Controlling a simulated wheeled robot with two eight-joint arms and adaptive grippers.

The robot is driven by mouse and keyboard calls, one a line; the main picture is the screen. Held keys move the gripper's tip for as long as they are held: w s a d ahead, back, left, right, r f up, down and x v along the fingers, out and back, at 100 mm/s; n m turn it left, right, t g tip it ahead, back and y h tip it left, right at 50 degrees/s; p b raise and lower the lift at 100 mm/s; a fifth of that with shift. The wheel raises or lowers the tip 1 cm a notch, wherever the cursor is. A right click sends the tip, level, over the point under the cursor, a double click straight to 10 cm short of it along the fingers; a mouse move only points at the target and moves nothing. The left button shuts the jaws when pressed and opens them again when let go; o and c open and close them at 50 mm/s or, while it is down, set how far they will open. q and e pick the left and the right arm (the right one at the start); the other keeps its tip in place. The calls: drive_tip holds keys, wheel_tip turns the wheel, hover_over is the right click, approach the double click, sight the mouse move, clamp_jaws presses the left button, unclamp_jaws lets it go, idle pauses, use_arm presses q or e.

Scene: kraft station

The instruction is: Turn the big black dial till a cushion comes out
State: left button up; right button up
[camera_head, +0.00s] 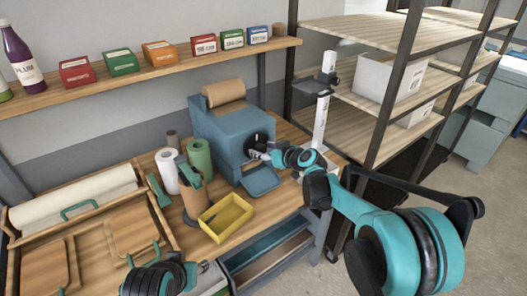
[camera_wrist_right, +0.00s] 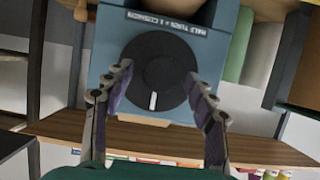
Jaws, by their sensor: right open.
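The blue machine (camera_head: 222,135) stands on the bench with a kraft paper roll (camera_head: 224,93) on top. Its big black dial (camera_wrist_right: 155,80) faces my right wrist camera, and its white mark points down in that picture. A label (camera_wrist_right: 158,22) above it reads "HALF TURN = 1 COUSHION"-like text, upside down. My right gripper (camera_wrist_right: 160,78) is open, a finger on either side of the dial; I cannot tell whether they touch it. In the head view my right gripper (camera_head: 258,150) partly hides the dial. No cushion shows on the blue outlet tray (camera_head: 262,181).
A yellow bin (camera_head: 226,217) and several upright rolls, one green (camera_head: 200,158), stand left of the machine. A metal post (camera_head: 322,105) and a shelf rack (camera_head: 400,90) stand to the right. Small boxes line the wall shelf (camera_head: 150,78).

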drive_tip(key=c, duration=1.1)
drive_tip(key=shift+c, duration=0.2)
